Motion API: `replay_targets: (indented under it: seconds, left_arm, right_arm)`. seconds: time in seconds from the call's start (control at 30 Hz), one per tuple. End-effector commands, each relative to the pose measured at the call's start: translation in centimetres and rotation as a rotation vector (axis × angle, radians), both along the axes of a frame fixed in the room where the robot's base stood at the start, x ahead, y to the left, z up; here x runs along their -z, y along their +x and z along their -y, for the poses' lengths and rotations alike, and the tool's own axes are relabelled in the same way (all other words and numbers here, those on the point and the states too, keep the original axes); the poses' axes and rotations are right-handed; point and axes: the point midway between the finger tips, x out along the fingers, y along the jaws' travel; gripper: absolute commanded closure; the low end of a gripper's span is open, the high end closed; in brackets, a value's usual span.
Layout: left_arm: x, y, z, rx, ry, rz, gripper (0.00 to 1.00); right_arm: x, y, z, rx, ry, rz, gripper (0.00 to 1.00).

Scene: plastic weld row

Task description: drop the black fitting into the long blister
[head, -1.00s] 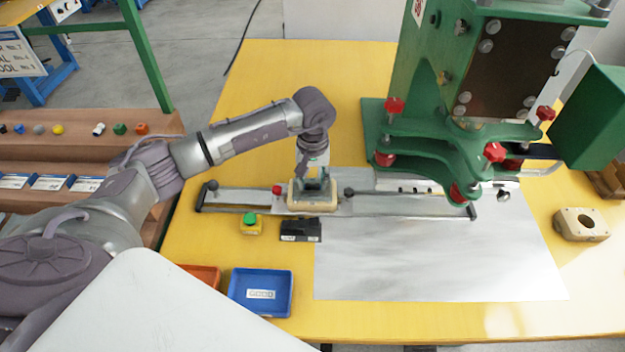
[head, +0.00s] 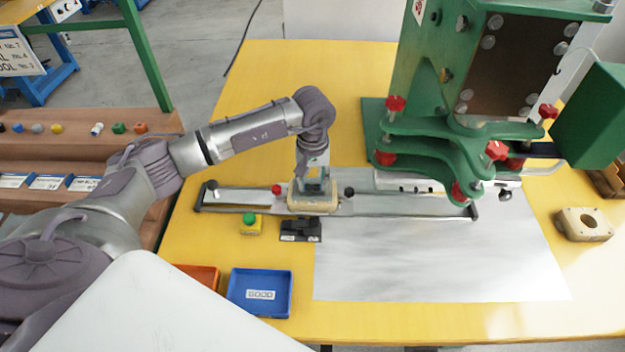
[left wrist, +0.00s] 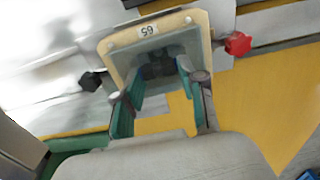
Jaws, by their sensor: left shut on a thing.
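My left gripper (head: 315,180) points straight down at the tan nest block (head: 299,206) on the metal slide rail. In the left wrist view its two teal fingers (left wrist: 162,72) reach into the nest (left wrist: 201,28), which bears a label reading 65 or 59. A grey, see-through blister (left wrist: 122,60) lines the nest. The left gripper is shut on a dark piece, seemingly the black fitting (left wrist: 160,66), low inside or just over the blister. The fingers partly hide it, and whether it touches the bottom cannot be told. My right gripper is in neither view.
A green press (head: 430,150) with red knobs stands right of the nest. A red knob (head: 277,189) and a black knob (head: 349,191) flank the nest. A green-button box (head: 250,224), a black device (head: 300,231) and a blue GOOD tray (head: 260,292) stand in front.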

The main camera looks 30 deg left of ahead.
Motion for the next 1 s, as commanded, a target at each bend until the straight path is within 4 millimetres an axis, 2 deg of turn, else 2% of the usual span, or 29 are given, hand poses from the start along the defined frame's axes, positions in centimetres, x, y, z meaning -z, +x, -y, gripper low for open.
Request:
replay_targets:
  seconds: [0.17,0.2,0.37,0.4,0.6,0.73,1.0]
  left_arm:
    - [-0.03,0.0,0.0,0.0,0.0,0.0,0.75]
    - [-0.03,0.0,0.0,0.0,0.0,0.0,0.58]
    - [-0.02,0.0,0.01,0.0,0.0,0.0,0.31]
    - [-0.02,0.0,0.01,0.0,0.0,0.0,0.3]
    - [-0.01,0.0,0.01,0.0,0.0,0.0,0.32]
    - [0.0,-0.01,0.02,0.0,0.0,-0.001,0.53]
    - [-0.02,-0.01,0.03,0.0,0.0,-0.001,0.53]
  right_arm:
    - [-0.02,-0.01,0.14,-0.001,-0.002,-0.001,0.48]
    - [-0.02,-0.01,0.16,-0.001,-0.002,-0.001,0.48]
    - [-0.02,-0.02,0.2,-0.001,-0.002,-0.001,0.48]
    - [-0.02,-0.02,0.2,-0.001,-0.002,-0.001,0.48]
    - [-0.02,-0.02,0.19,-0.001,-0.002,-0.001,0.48]
    - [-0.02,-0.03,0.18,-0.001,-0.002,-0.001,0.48]
    - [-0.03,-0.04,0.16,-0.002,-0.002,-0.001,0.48]
